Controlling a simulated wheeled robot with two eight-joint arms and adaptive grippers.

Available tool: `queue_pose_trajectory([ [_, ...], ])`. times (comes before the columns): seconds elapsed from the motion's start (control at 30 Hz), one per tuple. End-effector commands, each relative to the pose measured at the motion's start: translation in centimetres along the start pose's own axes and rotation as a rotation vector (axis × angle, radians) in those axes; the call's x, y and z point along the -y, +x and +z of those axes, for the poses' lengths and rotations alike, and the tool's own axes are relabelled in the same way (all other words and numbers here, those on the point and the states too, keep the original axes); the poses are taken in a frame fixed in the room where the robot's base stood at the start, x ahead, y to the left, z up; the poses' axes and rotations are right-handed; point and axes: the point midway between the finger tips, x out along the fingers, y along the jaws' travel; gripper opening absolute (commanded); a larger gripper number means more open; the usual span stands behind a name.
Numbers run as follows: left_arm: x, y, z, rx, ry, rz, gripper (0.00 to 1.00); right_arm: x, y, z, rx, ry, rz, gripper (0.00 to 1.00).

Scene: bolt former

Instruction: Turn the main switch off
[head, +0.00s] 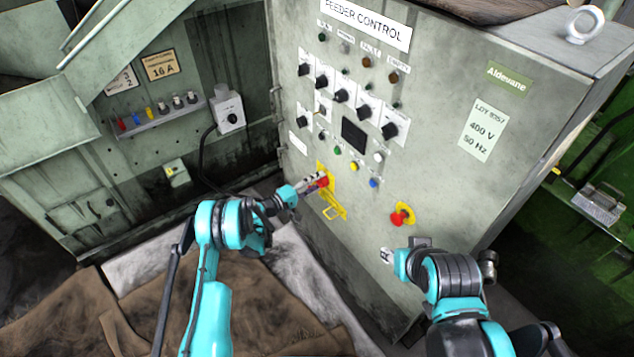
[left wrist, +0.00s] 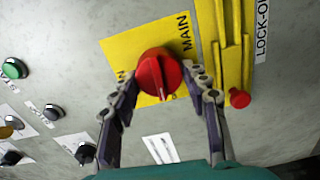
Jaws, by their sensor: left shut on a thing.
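The main switch is a red rotary knob (left wrist: 158,75) on a yellow plate (left wrist: 120,48) marked MAIN. In the head view the red knob (head: 323,182) is partly hidden by my left gripper (head: 314,183). In the left wrist view my left gripper (left wrist: 160,92) has one finger on each side of the knob and is shut on it. The knob's pale pointer mark faces down in that view, towards lettering too small to read. My right gripper (head: 387,256) is by the panel's lower part, foreshortened, and its fingers cannot be made out.
A yellow lock-out bracket (left wrist: 233,50) with a red end stands beside the switch. A red mushroom button (head: 400,217) on yellow is right of it on the feeder control panel (head: 450,190). Black knobs (head: 341,95) and coloured buttons sit above. A grey box with a cable (head: 228,110) is at left.

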Motion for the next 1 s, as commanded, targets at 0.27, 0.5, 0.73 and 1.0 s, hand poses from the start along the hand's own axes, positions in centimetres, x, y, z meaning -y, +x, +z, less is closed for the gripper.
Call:
queue_pose_trajectory([
  [0.27, 0.06, 0.00, -0.07, -0.002, -0.083, 0.000, 0.17, 0.00, 0.00, 0.00, 0.000, 0.000, 0.000, 0.40],
  [0.5, 0.07, -0.01, -0.07, -0.002, -0.101, 0.000, 0.17, 0.00, 0.00, 0.00, 0.000, 0.000, 0.000, 0.40],
  [0.73, 0.07, -0.01, -0.06, -0.002, -0.101, 0.000, 0.17, 0.00, 0.00, 0.00, 0.000, 0.000, 0.000, 0.40],
  [1.0, 0.07, -0.01, -0.04, -0.001, -0.100, 0.000, 0.66, 0.00, 0.00, 0.00, 0.000, 0.000, 0.000, 0.40],
])
